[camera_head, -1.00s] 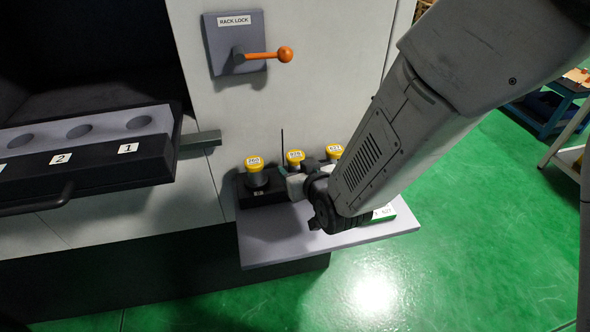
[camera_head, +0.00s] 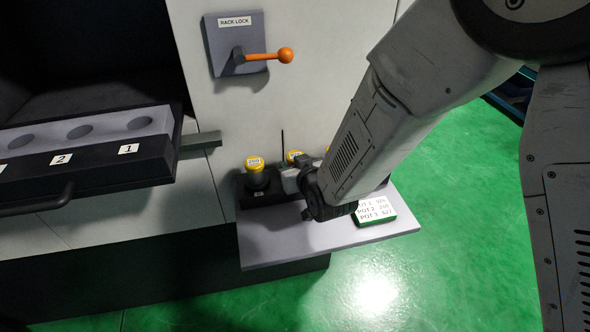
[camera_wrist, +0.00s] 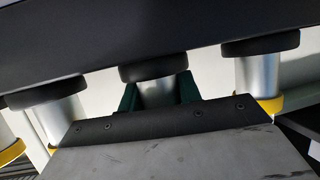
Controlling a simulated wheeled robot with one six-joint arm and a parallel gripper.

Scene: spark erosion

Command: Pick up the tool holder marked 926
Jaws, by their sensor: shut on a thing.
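Three tool holders with yellow caps stand in a row in a black rack on a grey shelf (camera_head: 275,238). The middle holder's cap (camera_head: 293,155) is partly hidden by my arm; its small tag looked like 926 a second ago. My gripper (camera_head: 290,180) is at this middle holder. In the wrist view, the green fingers of my gripper (camera_wrist: 160,95) are shut on its metal shaft (camera_wrist: 158,90), below a black disc (camera_wrist: 153,67). It is level with its neighbours, with no lift visible. The left holder (camera_head: 255,170) is clear; the right holder's cap (camera_head: 327,149) is mostly covered.
A white and green card (camera_head: 376,212) listing pots and numbers lies on the shelf's right. A rack lock with an orange lever (camera_head: 265,56) is on the wall above. A numbered drawer rack (camera_head: 90,160) is at left. The shelf front is free.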

